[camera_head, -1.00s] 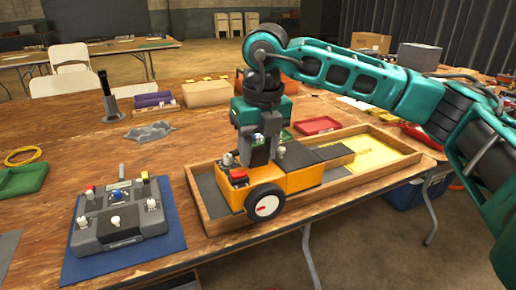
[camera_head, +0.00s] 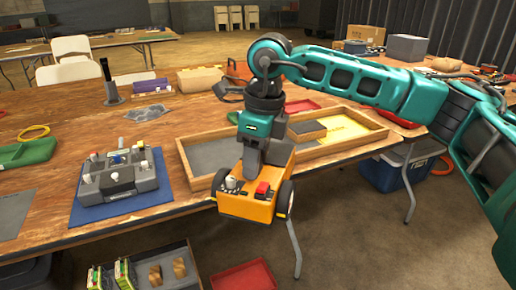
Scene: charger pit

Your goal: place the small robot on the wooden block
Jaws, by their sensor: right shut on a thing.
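The small robot (camera_head: 246,203) is orange with black wheels, and a red and a white knob sit on its top. My right gripper (camera_head: 252,160) is shut on it from above and holds it at the front edge of the wooden tray, partly out past the table edge. I cannot tell whether it touches the tray. A low block with a dark top and wooden side (camera_head: 307,131) lies in the tray, right of my gripper. A tan wooden-looking block (camera_head: 200,79) lies further back on the table. My left gripper is not in view.
The wooden tray (camera_head: 345,149) has a grey and a yellow area inside. A grey control box (camera_head: 118,176) stands on a blue mat at the left. Below the table edge are a bin with several small items and a red tray (camera_head: 244,276). A blue cooler (camera_head: 385,172) stands at right.

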